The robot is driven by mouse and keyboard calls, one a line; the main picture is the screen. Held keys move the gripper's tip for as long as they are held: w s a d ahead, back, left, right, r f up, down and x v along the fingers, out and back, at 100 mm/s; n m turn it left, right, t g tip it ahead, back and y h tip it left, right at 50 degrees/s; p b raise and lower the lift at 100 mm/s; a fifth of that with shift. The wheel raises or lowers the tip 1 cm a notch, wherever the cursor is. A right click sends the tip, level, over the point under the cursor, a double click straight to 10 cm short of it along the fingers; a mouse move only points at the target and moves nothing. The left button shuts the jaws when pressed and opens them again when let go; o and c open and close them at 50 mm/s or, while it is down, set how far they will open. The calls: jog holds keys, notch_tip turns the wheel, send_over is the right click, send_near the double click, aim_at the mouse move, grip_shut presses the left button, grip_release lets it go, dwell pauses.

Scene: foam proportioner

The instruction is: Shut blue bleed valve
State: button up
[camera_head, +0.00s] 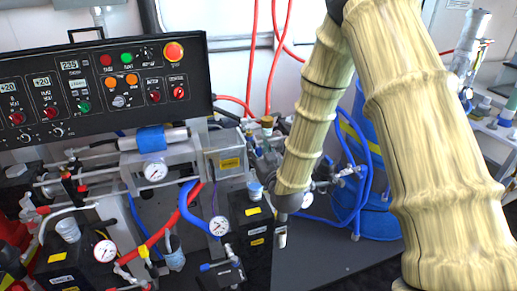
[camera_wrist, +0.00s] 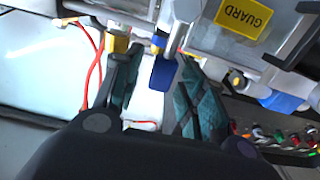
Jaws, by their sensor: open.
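A blue handle (camera_wrist: 163,73), which looks like the bleed valve's, shows between the fingers of my gripper (camera_wrist: 158,92) in the wrist view. It hangs from a metal stem, nearer the right finger. My gripper is open, with a dark teal finger on each side of the handle. I cannot tell whether either finger touches it. In the head view my arm comes down right of the box with the yellow label (camera_head: 231,163). I cannot clearly make out my fingers or this handle there.
The GUARD label (camera_wrist: 244,17) is close above right of my fingers in the wrist view. A brass fitting (camera_wrist: 119,42) sits near the left finger. In the head view, a gauge (camera_head: 155,171), a blue-handled lever valve (camera_head: 213,266) and red hoses (camera_head: 254,55) crowd the rig. A blue drum (camera_head: 379,222) stands right.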

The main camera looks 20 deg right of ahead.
jog(key=shift+w, duration=0.3)
jog(key=shift+c, duration=0.5)
grip_shut()
